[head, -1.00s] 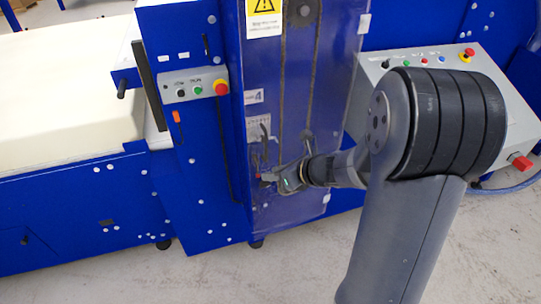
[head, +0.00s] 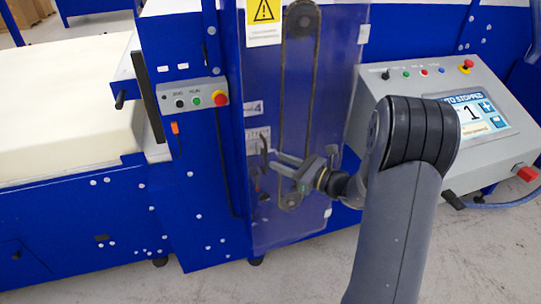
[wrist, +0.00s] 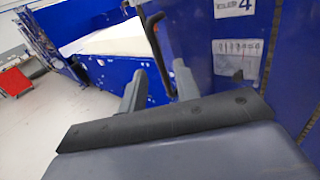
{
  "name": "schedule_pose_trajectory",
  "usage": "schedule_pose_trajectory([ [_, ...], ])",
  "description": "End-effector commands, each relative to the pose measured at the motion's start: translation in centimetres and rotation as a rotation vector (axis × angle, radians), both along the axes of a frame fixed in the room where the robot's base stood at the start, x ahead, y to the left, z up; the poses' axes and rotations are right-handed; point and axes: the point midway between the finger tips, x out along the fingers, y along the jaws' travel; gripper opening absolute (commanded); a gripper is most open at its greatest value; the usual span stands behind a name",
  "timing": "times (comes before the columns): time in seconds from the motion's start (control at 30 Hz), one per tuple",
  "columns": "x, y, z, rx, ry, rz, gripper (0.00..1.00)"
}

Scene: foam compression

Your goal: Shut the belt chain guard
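The belt chain guard (head: 345,110) is a clear bluish panel with a yellow warning label, in front of a dark chain loop, in the head view. I cannot tell whether it sits fully shut. Its dark upright handle (head: 264,142) is near its left side, and also shows in the wrist view (wrist: 155,42). My gripper (head: 274,160) is at the handle's lower part. In the wrist view its two fingers (wrist: 158,90) are apart, with the handle between them in the picture. I cannot tell whether they touch it.
A blue machine post with a small button box (head: 195,93) stands left of the guard. A cream foam block (head: 65,120) lies on the machine further left. A grey control console (head: 420,80) with a lit screen is at the right, behind my arm. Pale floor is clear in front.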

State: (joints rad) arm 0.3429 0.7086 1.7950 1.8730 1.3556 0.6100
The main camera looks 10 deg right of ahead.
Motion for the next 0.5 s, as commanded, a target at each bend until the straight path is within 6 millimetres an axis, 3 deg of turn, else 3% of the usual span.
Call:
schedule_pose_trajectory([
  [0.2,2.1,2.5,0.1,0.000,0.001,0.002,0.30],
  [0.5,2.7,3.2,0.0,-0.001,0.001,0.000,0.30],
])
